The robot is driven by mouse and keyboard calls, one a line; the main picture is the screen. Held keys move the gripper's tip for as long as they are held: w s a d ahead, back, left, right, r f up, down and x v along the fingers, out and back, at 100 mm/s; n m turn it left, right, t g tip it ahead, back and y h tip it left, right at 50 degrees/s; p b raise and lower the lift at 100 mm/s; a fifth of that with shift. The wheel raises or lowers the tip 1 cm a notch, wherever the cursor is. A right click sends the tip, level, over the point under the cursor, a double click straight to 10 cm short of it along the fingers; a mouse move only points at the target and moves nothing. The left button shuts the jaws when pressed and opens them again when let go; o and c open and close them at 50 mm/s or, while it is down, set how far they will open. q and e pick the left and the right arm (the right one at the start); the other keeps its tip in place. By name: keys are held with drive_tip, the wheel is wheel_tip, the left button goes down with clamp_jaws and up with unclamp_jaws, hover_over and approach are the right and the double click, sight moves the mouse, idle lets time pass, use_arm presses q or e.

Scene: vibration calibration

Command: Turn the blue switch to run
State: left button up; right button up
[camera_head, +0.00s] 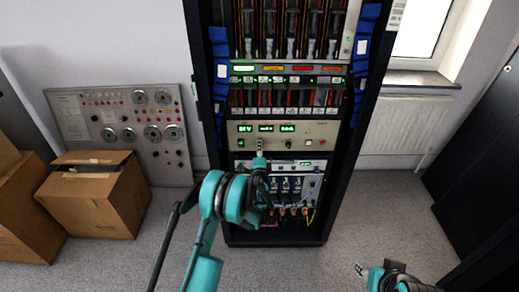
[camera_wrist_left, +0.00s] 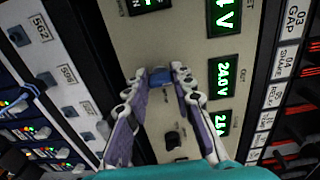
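The blue switch (camera_wrist_left: 159,76) shows in the left wrist view on the beige panel, between the two fingertips of my left gripper (camera_wrist_left: 158,82). The fingertips sit close against its two sides, with no clear gap. In the head view my left gripper (camera_head: 260,150) reaches up to the beige panel (camera_head: 320,132) in the middle of the rack and hides the switch there. The switch's markings are too small to read. My right gripper (camera_head: 360,270) is low at the right, away from the rack, and too small to judge.
A black knob (camera_wrist_left: 172,140) and green displays (camera_wrist_left: 223,77) are close to my left fingers. The rack (camera_head: 212,110) has other modules above and below. Cardboard boxes (camera_head: 95,205) and a grey dial panel (camera_head: 70,115) stand at the left. Floor is clear right of the rack.

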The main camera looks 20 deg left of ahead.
use_arm(q)
drive_tip(key=o, duration=0.4)
drive_tip(key=shift+o, duration=0.2)
drive_tip(key=shift+s, duration=0.15)
drive_tip(key=v, duration=0.7)
drive_tip(key=shift+s, duration=0.15)
